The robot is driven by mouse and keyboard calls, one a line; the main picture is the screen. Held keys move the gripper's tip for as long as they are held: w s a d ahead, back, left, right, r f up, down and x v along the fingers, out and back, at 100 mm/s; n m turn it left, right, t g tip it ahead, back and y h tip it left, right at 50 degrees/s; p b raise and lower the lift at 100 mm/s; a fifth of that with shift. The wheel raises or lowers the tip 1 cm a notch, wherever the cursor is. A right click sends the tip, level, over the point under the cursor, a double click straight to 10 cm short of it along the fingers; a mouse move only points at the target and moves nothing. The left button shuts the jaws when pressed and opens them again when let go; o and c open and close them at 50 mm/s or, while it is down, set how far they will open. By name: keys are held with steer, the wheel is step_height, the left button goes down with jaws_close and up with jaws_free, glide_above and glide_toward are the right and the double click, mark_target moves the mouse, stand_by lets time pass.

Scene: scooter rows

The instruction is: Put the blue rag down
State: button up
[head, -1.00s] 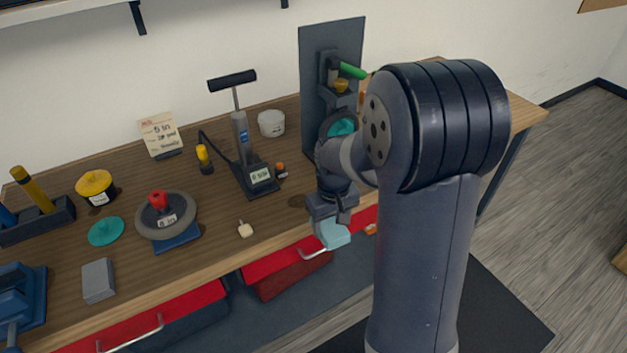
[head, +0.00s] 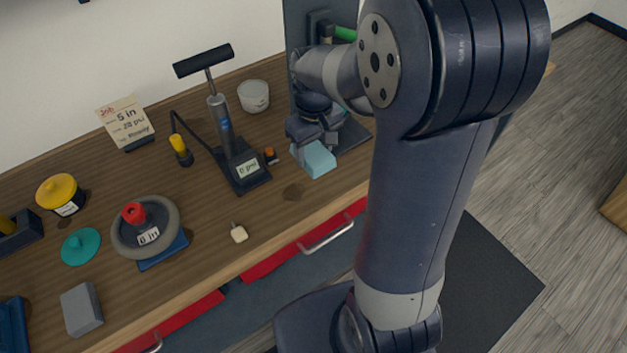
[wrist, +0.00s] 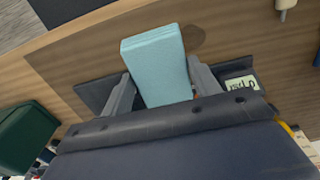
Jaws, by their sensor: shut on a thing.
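The blue rag (head: 315,160) is a light blue folded block. In the head view it is at my gripper (head: 308,143), over the right part of the wooden workbench (head: 215,233). In the wrist view the rag (wrist: 158,62) sits between the two fingers of my gripper (wrist: 160,88), which is shut on it. I cannot tell whether the rag touches the bench top. My arm hides part of the bench's right end.
A black pump (head: 235,150) with a pressure display stands left of my gripper. A white cup (head: 254,97) and a small orange-capped item (head: 271,156) are close by. A wheel (head: 145,228) with a red knob lies further left. A dark stain (head: 292,192) marks bare wood near the front.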

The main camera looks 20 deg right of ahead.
step_height(320, 180, down, 9)
steer(key=shift+r+p, duration=0.1)
steer(key=shift+p, duration=0.4)
steer(key=shift+f, duration=0.3)
steer(key=shift+f+b, duration=0.3)
steer(key=o, duration=1)
steer(key=shift+o, duration=0.2)
steer(key=shift+r+p, duration=0.15)
steer(key=shift+p, duration=0.15)
step_height(320, 180, up, 11)
steer(key=shift+f+b, duration=0.1)
steer(key=shift+b, duration=0.7)
steer(key=shift+f, duration=0.1)
